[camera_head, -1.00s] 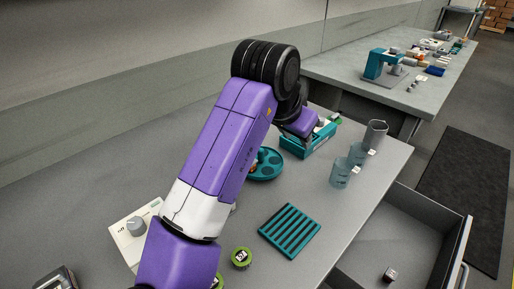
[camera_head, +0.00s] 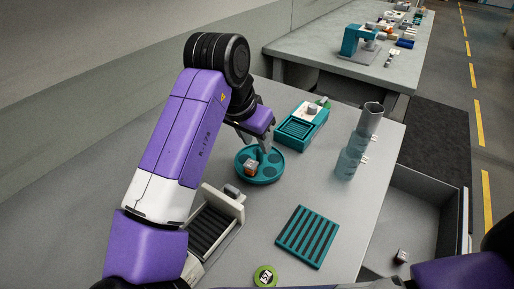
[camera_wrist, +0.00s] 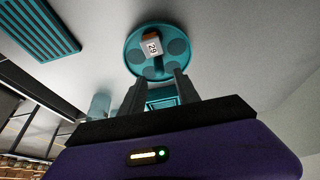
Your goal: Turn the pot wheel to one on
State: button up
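The teal round wheel (camera_head: 271,178) with several round wells lies on the grey table. A small orange-brown block with a white face (camera_head: 249,168) sits on its left part. In the wrist view the wheel (camera_wrist: 133,62) shows ahead of my fingers, and its block (camera_wrist: 151,45) bears the number 29. My gripper (camera_head: 259,143) is over the far side of the wheel, pointing down. In the wrist view my gripper's two dark fingers (camera_wrist: 160,90) stand apart with nothing clearly held between them. I cannot tell whether a fingertip touches the wheel.
A teal tray box (camera_head: 303,127) stands behind the wheel. Clear cups (camera_head: 347,163) stand to its right. A slatted teal rack (camera_head: 307,237), a pale slotted device (camera_head: 212,225) and a green-rimmed disc (camera_head: 265,276) are nearer. An open drawer (camera_head: 420,232) is at right.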

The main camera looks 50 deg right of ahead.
aim_at(259, 149)
jog(key=shift+x, duration=2.4)
grip_shut()
